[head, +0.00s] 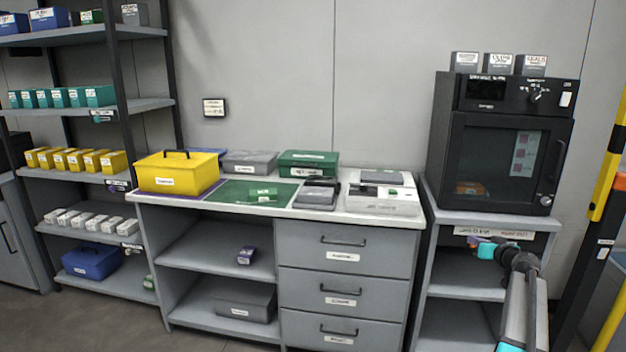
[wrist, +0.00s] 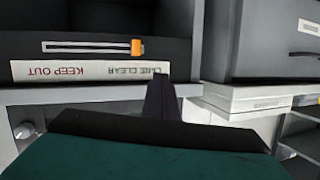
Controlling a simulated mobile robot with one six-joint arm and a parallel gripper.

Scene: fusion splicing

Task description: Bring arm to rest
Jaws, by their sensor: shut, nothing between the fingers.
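My arm (head: 520,290) reaches up from the lower right of the head view. My gripper (head: 474,242), at its far end, is in front of the stand under the dark oven, near the stand's label strip. In the wrist view the dark fingers of my gripper (wrist: 160,92) are together with nothing between them, in front of a white strip (wrist: 85,71) with upside-down words.
The dark oven (head: 500,150) stands on a grey shelf stand (head: 465,275). To its left is a workbench (head: 345,262) with drawers, a yellow box (head: 177,178) and a green case (head: 308,160) on top. A yellow-black post (head: 607,170) is at the right. Shelving (head: 90,105) fills the left.

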